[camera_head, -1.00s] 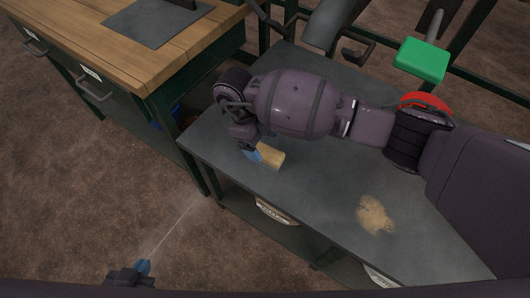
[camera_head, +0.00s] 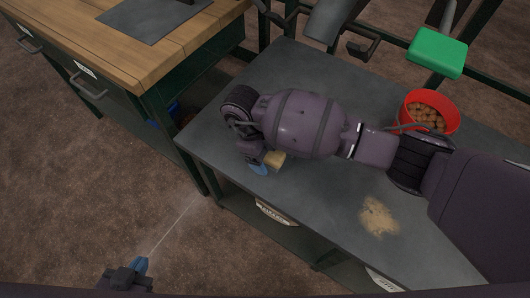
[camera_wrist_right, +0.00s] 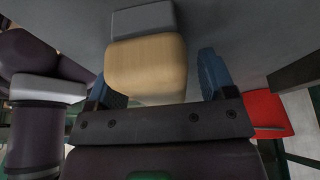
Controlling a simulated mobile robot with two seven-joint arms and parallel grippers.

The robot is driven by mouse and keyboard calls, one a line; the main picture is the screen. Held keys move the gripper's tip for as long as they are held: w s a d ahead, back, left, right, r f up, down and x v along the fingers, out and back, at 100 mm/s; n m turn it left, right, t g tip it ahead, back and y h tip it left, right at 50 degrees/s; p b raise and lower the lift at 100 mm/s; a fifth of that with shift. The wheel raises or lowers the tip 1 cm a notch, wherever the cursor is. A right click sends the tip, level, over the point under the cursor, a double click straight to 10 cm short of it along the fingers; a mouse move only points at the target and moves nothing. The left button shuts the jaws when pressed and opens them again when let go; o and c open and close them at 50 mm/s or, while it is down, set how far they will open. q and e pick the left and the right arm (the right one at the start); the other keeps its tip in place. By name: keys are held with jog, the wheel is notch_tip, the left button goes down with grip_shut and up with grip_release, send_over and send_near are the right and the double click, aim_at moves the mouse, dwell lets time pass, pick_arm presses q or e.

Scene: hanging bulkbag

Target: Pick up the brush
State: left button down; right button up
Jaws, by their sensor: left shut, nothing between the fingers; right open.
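The brush (camera_head: 275,159) lies on the grey table, partly hidden by my right arm in the head view. In the right wrist view the brush (camera_wrist_right: 147,62) shows a pale wooden body with a grey part at its far end. My right gripper (camera_head: 262,167) is open at the brush. Its blue fingers (camera_wrist_right: 163,80) stand either side of the near wooden end in the wrist view; contact cannot be told. My left gripper (camera_head: 140,264) is shut and empty, low at the left, away from the table.
The grey table (camera_head: 330,210) carries a patch of sandy debris (camera_head: 378,217) and a red bucket (camera_head: 445,108) of brown lumps. A green block (camera_head: 437,54) is behind it. A wooden-topped workbench (camera_head: 110,50) stands at the left. The table between brush and debris is clear.

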pick_arm(q)
jog(key=shift+s+a+f, duration=0.1)
jog(key=shift+s+f, duration=0.05)
jog(key=shift+s, duration=0.05)
pick_arm(e)
jog(key=shift+f, duration=0.1)
jog(key=shift+c, duration=1)
jog(key=c, duration=0.8)
pick_arm(q)
jog(key=shift+s, duration=0.1)
pick_arm(e)
jog(key=shift+c, duration=0.2)
